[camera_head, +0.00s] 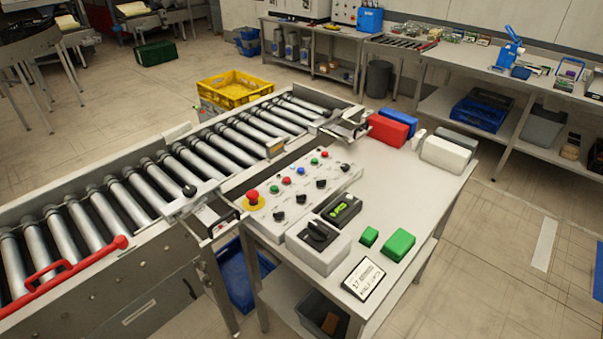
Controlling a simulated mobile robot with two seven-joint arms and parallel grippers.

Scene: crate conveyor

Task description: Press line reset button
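A light control panel (296,192) sits on the left side of the metal table, beside the roller conveyor. A red mushroom button on a yellow base (253,197) is at its near left end. A row of small round buttons runs away from it: a green button (275,186), a red button (287,180), a blue button (301,171), a second green one (314,162) and a second red one (324,155). Several black knobs (301,199) lie along the panel's right side. The labels are too small to read, so I cannot tell which is line reset. Neither gripper is in view.
The roller conveyor (150,180) runs along the panel's left. On the table (400,185) stand a grey box with a black switch (318,252), a green-display device (338,210), green blocks (398,245), a sign (363,279), and red (388,129) and white boxes (445,155). The table's middle is clear.

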